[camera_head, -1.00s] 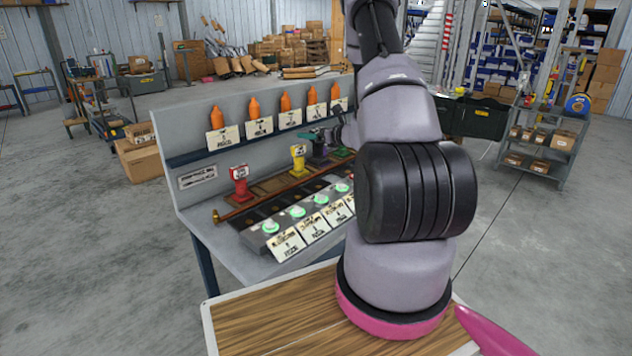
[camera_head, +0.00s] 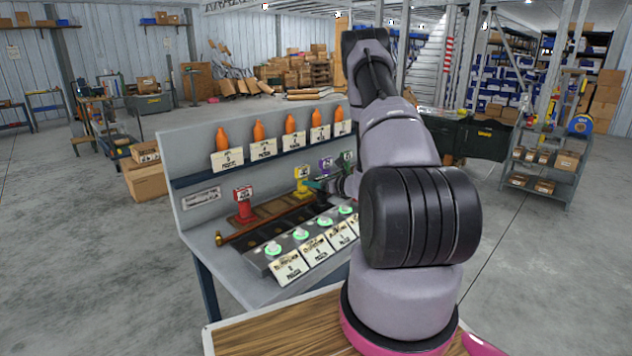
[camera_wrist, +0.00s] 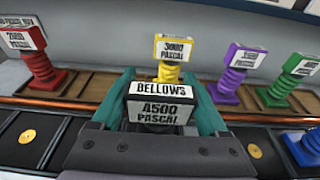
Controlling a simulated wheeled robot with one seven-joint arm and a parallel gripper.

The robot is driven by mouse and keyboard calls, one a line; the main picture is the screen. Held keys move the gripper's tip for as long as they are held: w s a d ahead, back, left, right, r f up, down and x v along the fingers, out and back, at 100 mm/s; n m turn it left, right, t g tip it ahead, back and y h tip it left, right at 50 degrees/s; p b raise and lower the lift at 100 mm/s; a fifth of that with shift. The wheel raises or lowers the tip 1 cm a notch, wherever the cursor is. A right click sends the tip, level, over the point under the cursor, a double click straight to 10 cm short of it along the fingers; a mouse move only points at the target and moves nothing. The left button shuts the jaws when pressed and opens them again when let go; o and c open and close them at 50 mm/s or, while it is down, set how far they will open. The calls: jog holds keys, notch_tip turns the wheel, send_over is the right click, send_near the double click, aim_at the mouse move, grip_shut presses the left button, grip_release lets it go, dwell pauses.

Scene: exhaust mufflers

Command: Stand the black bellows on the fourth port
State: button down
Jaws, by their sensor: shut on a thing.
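My gripper (camera_wrist: 162,105) is shut on the black bellows (camera_wrist: 160,112), whose white label reads "BELLOWS 4500 PASCAL". The teal fingers close on it from both sides, and its lower part is hidden. It is held between the back row of bellows and the dark port row, in front of the yellow bellows. In the head view, my gripper (camera_head: 322,183) is small, and the black bellows cannot be made out. The port row shows a gold-centred port (camera_wrist: 27,136) at left and another port (camera_wrist: 255,150) right of my gripper. The port under my gripper is hidden.
Red (camera_wrist: 40,68), yellow (camera_wrist: 169,70), purple (camera_wrist: 229,86) and green (camera_wrist: 288,83) bellows stand in the wooden back rack. A blue bellows (camera_wrist: 306,148) stands at the right of the port row. A copper pipe (camera_head: 262,223) runs between rows. Orange bottles (camera_head: 222,139) line the shelf.

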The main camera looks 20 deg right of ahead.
grip_release()
jog(key=shift+f, duration=0.1)
jog(key=shift+s+d+r, duration=0.15)
jog(key=shift+s+r, duration=0.1)
jog(key=shift+s, duration=0.05)
jog(key=v, duration=1.1)
jog(key=s+a+r+n+g+y, duration=0.4)
jog(key=a+r+n, duration=0.3)
jog(key=a+r, duration=0.4)
jog(key=s+a+r+n+g+y, duration=0.3)
jog(key=a+r+n+g, duration=0.3)
jog(key=a+r, duration=0.4)
jog(key=s+r+n+t+h, duration=0.1)
jog(key=s+r+n+h, duration=0.4)
jog(key=s, duration=0.4)
jog(key=s+a+r+n+t+h, duration=0.1)
jog(key=s+r+n+h, duration=0.4)
jog(key=s+r+n, duration=0.3)
jog(key=shift+s+r+n, duration=0.3)
jog(key=shift+s+n, duration=0.7)
jog(key=shift+s, duration=0.05)
